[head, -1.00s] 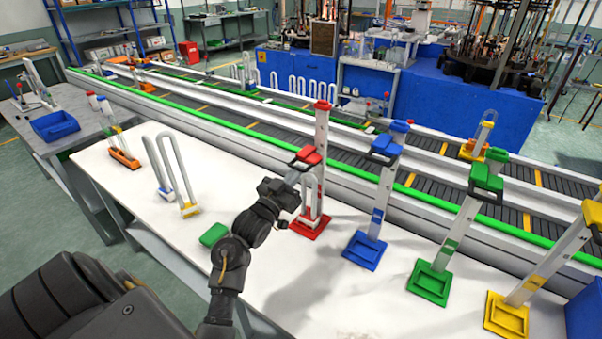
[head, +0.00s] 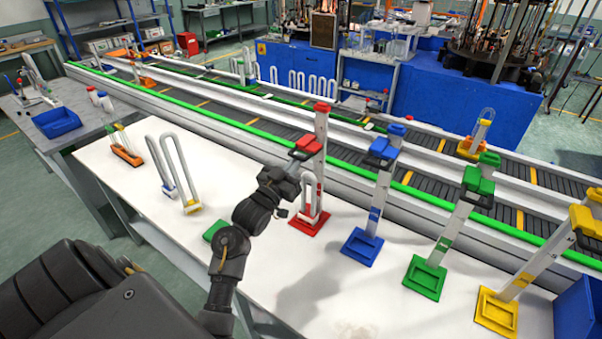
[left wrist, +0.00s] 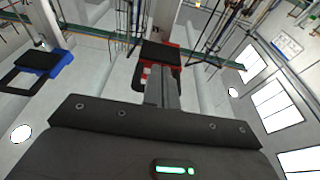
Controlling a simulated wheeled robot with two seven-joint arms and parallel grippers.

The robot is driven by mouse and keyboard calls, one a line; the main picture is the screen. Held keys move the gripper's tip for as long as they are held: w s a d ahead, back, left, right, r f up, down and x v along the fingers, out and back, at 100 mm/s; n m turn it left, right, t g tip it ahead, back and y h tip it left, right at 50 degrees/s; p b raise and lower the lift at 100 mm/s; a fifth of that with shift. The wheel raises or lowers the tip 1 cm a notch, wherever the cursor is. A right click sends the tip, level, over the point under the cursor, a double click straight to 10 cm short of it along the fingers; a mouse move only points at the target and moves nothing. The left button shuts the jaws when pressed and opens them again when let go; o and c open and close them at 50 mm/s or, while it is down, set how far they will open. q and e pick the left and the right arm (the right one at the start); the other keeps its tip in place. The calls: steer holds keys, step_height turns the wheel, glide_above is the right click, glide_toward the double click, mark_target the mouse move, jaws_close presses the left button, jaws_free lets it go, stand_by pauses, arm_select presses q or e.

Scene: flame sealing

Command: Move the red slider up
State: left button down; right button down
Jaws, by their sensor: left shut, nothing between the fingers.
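The red slider (head: 309,146) sits on the upper part of the upright post of the red stand (head: 309,223), a little below the red top cap (head: 322,107). A white U-shaped tube (head: 310,190) stands in the stand below it. My left gripper (head: 299,156) is shut and empty, its fingers at the slider's underside; whether they touch is hard to tell. In the left wrist view the shut fingers (left wrist: 162,88) point at the red slider (left wrist: 135,75) and overlap its dark handle. My right gripper is not in view.
Blue (head: 362,248), green (head: 424,278) and yellow (head: 497,311) stands with sliders are to the right on the white table (head: 340,300). A green block (head: 213,230) lies by my left arm. Loose U-tubes (head: 175,170) stand at left. The conveyor (head: 230,125) runs behind.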

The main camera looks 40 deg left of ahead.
arm_select(q)
steer(key=shift+r+p, duration=2.75)
steer(key=shift+r, duration=0.35)
steer(key=shift+f, duration=0.1)
steer(key=shift+f+b, duration=0.5)
steer(key=shift+f, duration=0.3)
steer(key=shift+s, duration=0.15)
steer(key=s+p, duration=0.3)
steer(key=s, duration=0.7)
steer(key=shift+d+p, duration=0.15)
steer(key=shift+p, duration=0.2)
